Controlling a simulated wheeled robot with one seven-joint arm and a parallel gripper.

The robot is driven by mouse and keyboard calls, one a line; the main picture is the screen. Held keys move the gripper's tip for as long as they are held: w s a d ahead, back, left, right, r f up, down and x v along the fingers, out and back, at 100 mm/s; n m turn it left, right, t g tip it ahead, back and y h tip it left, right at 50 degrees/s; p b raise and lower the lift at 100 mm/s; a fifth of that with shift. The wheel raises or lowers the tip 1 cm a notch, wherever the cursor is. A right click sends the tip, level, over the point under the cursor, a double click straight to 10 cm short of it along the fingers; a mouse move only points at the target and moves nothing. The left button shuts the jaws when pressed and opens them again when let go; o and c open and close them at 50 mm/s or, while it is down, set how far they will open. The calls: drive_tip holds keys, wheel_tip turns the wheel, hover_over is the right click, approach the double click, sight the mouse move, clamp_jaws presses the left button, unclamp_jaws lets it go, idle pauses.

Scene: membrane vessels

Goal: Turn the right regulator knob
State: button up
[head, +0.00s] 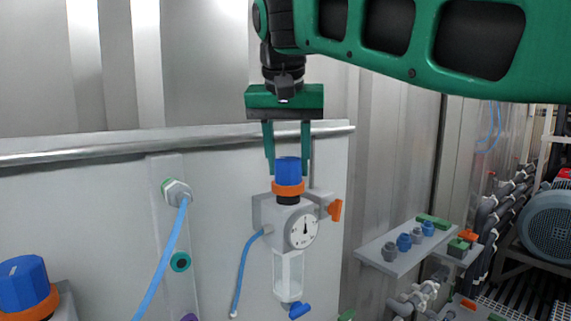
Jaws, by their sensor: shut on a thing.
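The right regulator has a blue knob (287,171) on top with an orange ring (288,189) below it. Under that are a grey body with a round dial gauge (303,230) and a clear bowl (288,274). My gripper (288,166) points down from above, its two green fingers on either side of the blue knob, shut on it. The fingertips partly hide the knob's sides. Another blue knob (23,284) with an orange ring is at the lower left, partly cut off by the picture's edge.
A metal rail (120,147) runs along the panel behind the regulator. Blue hoses (165,255) hang at left. An orange handle (335,210) sticks out right of the regulator. A grey shelf (390,262) with several fittings stands at right, before pipes and a motor (552,225).

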drive_tip(key=o, duration=1.1)
drive_tip(key=shift+s+a, duration=0.25)
drive_tip(key=shift+a, duration=0.15)
drive_tip(key=shift+c, duration=0.2)
drive_tip(key=shift+w+d, duration=0.15)
drive_tip(key=shift+d, duration=0.05)
drive_tip(key=v, duration=1)
drive_tip(key=shift+r, duration=0.5)
drive_tip(key=shift+a, duration=0.1)
